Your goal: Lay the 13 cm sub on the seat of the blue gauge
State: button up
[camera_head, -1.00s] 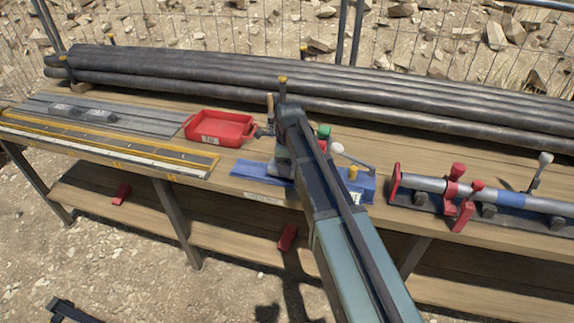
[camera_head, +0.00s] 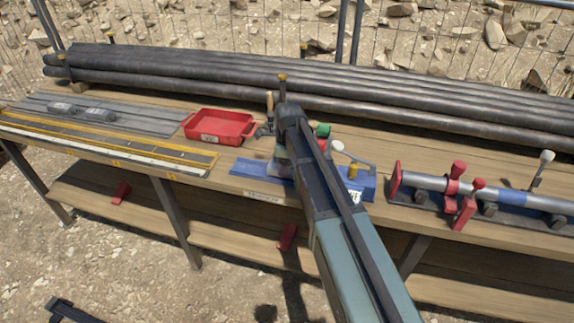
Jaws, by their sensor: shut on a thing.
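The blue gauge (camera_head: 247,169) lies on the bench near the middle, with a brass-coloured post (camera_head: 353,172) at its right end. My arm crosses in front of it and hides its middle, including most of the seat. My gripper (camera_head: 282,166) is low over the left-centre part of the gauge, mostly hidden behind my arm. It is shut on a grey piece, taken as the 13 cm sub, of which little shows. I cannot tell whether the piece touches the seat. Two other grey subs lie at the far left, (camera_head: 60,107) and (camera_head: 98,114).
A red tray (camera_head: 220,123) stands left of the gauge. A green knob (camera_head: 323,131) and a white-ended lever (camera_head: 338,146) rise just behind it. A clamped pipe with red handles (camera_head: 458,187) lies to the right. Long dark pipes (camera_head: 400,92) line the back.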

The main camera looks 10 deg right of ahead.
jog(key=o, duration=1.7)
notch_tip(320, 180, up, 7)
jog(key=p, duration=0.7)
jog(key=shift+r, duration=0.15)
jog(key=shift+f, duration=0.2)
